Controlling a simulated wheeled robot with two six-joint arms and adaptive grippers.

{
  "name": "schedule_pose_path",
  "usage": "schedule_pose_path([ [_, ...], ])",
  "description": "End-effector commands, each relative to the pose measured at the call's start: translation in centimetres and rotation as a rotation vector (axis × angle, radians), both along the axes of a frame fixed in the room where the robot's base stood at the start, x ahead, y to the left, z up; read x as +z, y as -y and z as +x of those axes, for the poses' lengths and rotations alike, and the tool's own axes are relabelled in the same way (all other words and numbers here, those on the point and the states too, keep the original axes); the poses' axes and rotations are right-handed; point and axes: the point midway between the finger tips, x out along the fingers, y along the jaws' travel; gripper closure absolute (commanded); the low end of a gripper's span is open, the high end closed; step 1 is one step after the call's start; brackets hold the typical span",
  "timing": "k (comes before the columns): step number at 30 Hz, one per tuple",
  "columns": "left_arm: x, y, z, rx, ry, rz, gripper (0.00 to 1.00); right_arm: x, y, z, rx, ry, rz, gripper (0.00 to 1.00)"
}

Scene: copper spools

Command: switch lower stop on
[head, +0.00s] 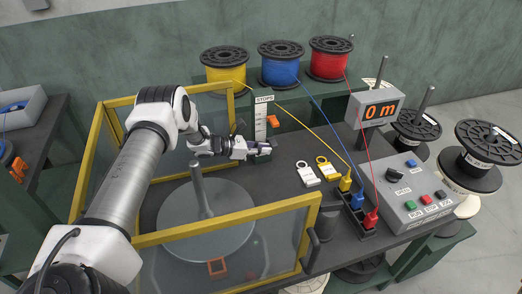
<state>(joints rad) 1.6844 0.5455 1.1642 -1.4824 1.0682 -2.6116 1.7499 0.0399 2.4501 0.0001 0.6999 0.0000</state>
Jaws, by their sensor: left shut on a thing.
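The white upright plate marked STOPS (262,116) stands at the back of the bench, with an orange stop (273,121) at its right side about halfway up. My left gripper (264,150) is at the foot of this plate, reaching in from the left over the yellow-framed guard. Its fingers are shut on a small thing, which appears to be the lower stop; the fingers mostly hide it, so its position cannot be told. My right gripper is not in view.
The yellow-framed clear guard (228,230) surrounds a round turntable with an upright post (199,190). Yellow, blue and red wires run from spools at the back to plugs (358,203). A control box (415,190) and a display reading 0 m (379,112) stand at right.

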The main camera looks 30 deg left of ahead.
Motion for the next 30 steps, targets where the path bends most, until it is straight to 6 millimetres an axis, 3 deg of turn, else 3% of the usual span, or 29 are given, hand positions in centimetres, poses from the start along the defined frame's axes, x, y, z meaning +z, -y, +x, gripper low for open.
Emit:
schedule_pose_path([
  [5, 1.1, -1.0, -0.8, 0.001, 0.011, -0.002, 1.0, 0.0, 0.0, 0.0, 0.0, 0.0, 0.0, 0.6],
  [18, 3.8, -7.0, -8.1, 0.006, 0.008, -0.006, 1.0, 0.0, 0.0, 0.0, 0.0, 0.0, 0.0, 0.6],
  [30, 4.1, -7.8, -9.4, 0.001, 0.004, -0.004, 1.0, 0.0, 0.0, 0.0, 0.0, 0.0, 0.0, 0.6],
])
